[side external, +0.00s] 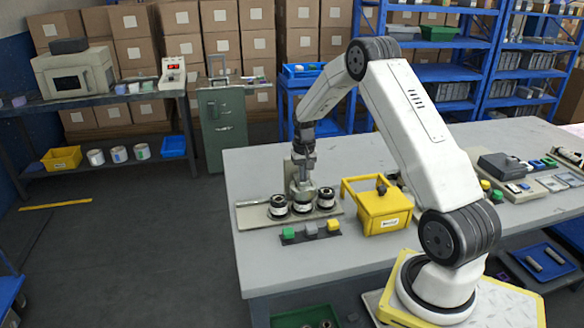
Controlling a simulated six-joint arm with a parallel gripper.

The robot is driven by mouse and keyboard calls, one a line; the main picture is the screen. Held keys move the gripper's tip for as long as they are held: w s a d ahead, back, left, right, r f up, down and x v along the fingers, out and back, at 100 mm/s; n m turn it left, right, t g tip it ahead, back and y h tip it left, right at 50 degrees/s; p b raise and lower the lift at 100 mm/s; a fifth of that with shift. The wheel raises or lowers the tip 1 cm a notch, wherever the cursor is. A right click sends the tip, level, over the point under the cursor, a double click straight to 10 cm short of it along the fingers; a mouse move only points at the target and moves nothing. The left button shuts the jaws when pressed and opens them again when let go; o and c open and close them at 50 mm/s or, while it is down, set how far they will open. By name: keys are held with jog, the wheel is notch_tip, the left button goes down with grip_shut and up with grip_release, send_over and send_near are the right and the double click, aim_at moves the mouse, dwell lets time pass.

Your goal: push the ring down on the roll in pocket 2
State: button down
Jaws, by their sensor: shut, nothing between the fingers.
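Three short white rolls with dark tops sit in a row on a beige fixture plate (250,217): a left roll (278,206), a middle roll (302,204) and a right roll (326,199). The pocket numbers cannot be read. My gripper (303,184) points straight down just above or at the middle roll, shut and holding nothing. The view is too small to tell whether the fingertips touch it, or to make out a ring apart from the dark roll top. A grey-beige upright part of the fixture stands behind the gripper.
A yellow box (385,214) with a raised handle stands close on the right. The grey table (258,165) is clear behind the fixture.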

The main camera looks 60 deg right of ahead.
jog(key=shift+r, duration=3.55)
